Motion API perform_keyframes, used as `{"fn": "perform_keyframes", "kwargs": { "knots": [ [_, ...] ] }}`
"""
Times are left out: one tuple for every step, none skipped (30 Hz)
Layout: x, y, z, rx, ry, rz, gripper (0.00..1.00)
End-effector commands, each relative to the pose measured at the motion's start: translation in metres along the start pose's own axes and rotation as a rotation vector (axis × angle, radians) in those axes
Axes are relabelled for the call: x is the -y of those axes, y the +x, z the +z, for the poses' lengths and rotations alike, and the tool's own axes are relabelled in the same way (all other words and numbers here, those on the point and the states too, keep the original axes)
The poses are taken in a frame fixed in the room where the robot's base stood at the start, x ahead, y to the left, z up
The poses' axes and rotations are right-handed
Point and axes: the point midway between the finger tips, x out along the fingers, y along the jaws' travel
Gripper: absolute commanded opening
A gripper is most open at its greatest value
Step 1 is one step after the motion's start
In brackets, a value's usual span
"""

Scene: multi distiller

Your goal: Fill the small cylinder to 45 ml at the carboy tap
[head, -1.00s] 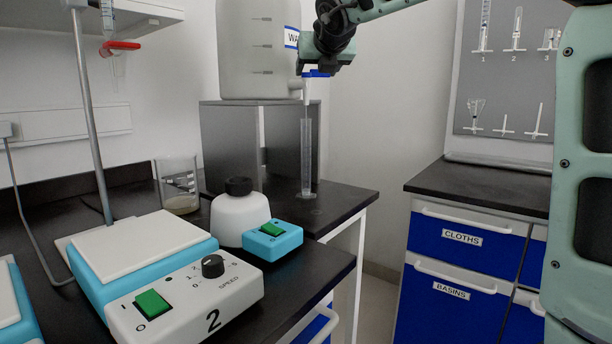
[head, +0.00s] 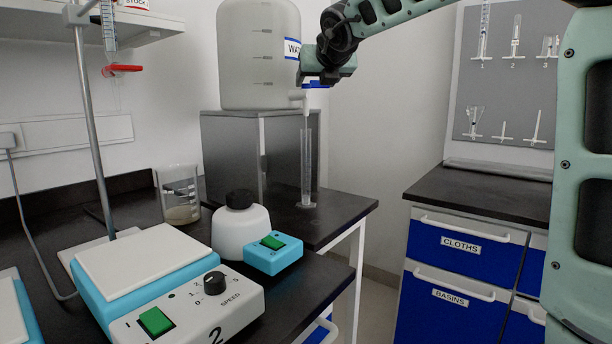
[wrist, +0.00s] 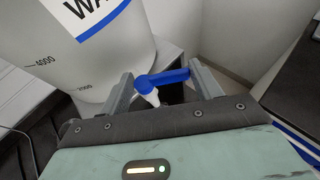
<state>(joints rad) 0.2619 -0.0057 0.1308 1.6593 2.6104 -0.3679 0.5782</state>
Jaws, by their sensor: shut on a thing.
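The carboy (head: 262,75), a large cloudy vessel with a blue-and-white label, stands on a grey metal stand (head: 228,150). Its white tap with a blue handle (head: 318,86) juts out low on its right side. The small cylinder (head: 306,165), clear and narrow, stands upright on the dark bench directly below the spout; its liquid level is too small to tell. My gripper (wrist: 165,82) is at the tap, shut on the blue handle, which also shows in the wrist view (wrist: 170,76). The cylinder is not seen in the wrist view.
A white bottle with a black cap (head: 240,230), a teal device with a green switch (head: 273,252) and a stirrer (head: 150,265) stand in front on the bench. A beaker (head: 180,195) holds some liquid. The bench's right edge lies close to the cylinder. Drawers (head: 460,250) stand at right.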

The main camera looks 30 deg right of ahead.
Motion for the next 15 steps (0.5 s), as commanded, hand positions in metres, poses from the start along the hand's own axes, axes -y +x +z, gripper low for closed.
{"fn": "perform_keyframes", "kwargs": {
  "knots": [
    [0.0004, -0.0036, 0.0083, 0.004, -0.004, 0.01, 0.42],
    [0.0004, -0.0035, 0.0082, 0.004, -0.007, 0.016, 0.42],
    [0.0006, -0.0036, 0.0085, 0.005, -0.01, 0.023, 0.42],
    [0.0007, -0.0037, 0.0087, 0.006, -0.011, 0.029, 0.42],
    [0.001, -0.0037, 0.0085, 0.006, -0.013, 0.034, 0.42],
    [0.001, -0.0034, 0.009, 0.007, -0.016, 0.04, 0.42],
    [0.0008, -0.0027, 0.0089, 0.006, -0.018, 0.044, 0.42],
    [0.0009, -0.0022, 0.0088, 0.006, -0.02, 0.047, 0.42],
    [0.0008, -0.0018, 0.0094, 0.007, -0.022, 0.053, 0.42],
    [0.0009, -0.0014, 0.0093, 0.006, -0.024, 0.056, 0.42],
    [0.0009, -0.0011, 0.0093, 0.006, -0.026, 0.06, 0.42],
    [0.0008, -0.0008, 0.0096, 0.006, -0.028, 0.065, 0.42],
    [0.0008, -0.0006, 0.0098, 0.006, -0.029, 0.069, 0.43],
    [0.0007, -0.0004, 0.0098, 0.007, -0.031, 0.073, 0.43],
    [0.0007, -0.0003, 0.0098, 0.006, -0.032, 0.077, 0.43]
  ]
}}
